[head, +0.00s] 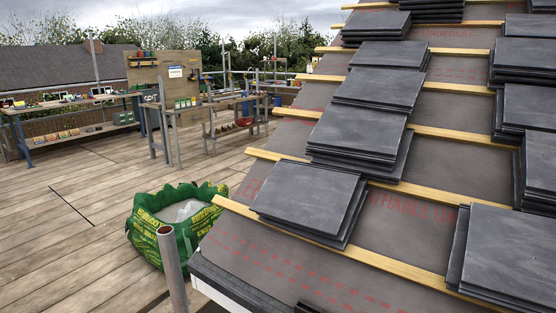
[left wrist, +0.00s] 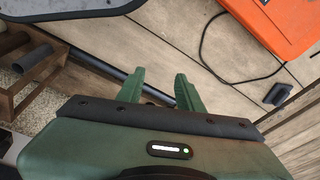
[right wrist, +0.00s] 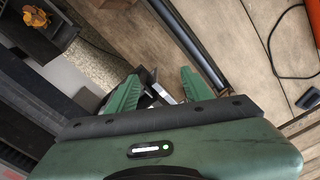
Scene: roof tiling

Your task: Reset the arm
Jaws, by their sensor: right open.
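Neither of my arms shows in the head view. In the left wrist view my left gripper (left wrist: 160,84) has its two green fingers apart, with nothing between them. They hang over wooden boards, and a dark pole passes behind them. In the right wrist view my right gripper (right wrist: 157,82) is open, with its green fingers spread. A small grey metal piece shows between and beyond the fingertips; it seems to lie apart from them, but how far below I cannot tell.
Stacks of dark slate tiles (head: 310,197) rest on wooden battens (head: 375,258) up the roof at right. A green bag (head: 150,238) and a grey pole (head: 172,268) stand beside the eave. Workbenches (head: 75,108) stand behind. The deck (head: 60,220) at left is clear. An orange object (left wrist: 272,30) lies near my left gripper.

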